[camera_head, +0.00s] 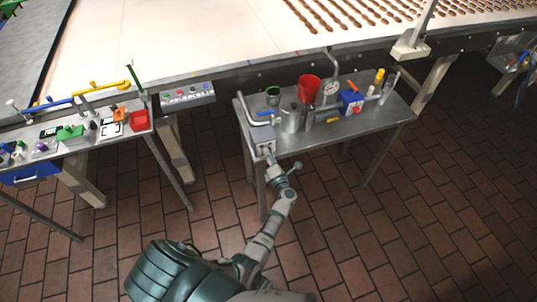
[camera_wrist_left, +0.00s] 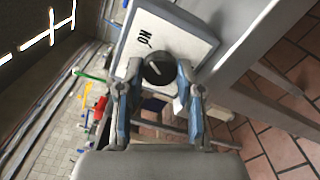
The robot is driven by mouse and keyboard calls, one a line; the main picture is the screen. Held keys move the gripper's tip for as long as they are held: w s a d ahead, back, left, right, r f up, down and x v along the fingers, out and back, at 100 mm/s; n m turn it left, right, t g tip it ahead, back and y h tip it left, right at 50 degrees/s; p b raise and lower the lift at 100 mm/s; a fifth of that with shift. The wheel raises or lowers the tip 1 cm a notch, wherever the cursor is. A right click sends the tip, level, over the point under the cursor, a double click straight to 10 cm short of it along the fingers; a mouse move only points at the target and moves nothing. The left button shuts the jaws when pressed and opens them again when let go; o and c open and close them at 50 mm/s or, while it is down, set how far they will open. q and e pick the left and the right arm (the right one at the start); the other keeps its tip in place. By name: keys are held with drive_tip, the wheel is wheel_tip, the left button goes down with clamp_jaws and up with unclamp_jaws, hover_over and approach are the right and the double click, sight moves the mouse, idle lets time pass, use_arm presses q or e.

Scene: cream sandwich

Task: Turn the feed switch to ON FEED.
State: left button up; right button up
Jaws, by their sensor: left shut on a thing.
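The feed switch is a black round knob (camera_wrist_left: 158,68) with a light pointer line, on a white panel (camera_wrist_left: 178,36) marked "ON". In the head view its box (camera_head: 262,138) sits at the front left corner of the small metal table. My left gripper (camera_head: 269,157) reaches up to the front of this box. In the left wrist view its two fingers (camera_wrist_left: 164,88) stand on both sides of the knob and are shut on it. The rest of the panel's lettering is hidden or unreadable. My right gripper is not in view.
The small metal table (camera_head: 345,132) carries a red cup (camera_head: 309,88), a blue box with a red knob (camera_head: 351,103) and pipes. A crowded bench (camera_head: 88,142) stands at left. A conveyor (camera_head: 200,40) runs behind. The brick floor in front is clear.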

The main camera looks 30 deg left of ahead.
use_arm(q)
drive_tip(key=shift+s+d+f+m, duration=0.1)
drive_tip(key=shift+d+f+m, duration=0.05)
drive_tip(key=shift+f+m, duration=0.2)
drive_tip(key=shift+f, duration=0.1)
drive_tip(key=o, duration=1.1)
drive_tip(key=shift+o, duration=0.3)
drive_tip(key=shift+r, duration=0.2)
drive_tip(key=shift+d, duration=0.1)
drive_tip(key=v, duration=0.7)
drive_tip(key=shift+d, duration=0.2)
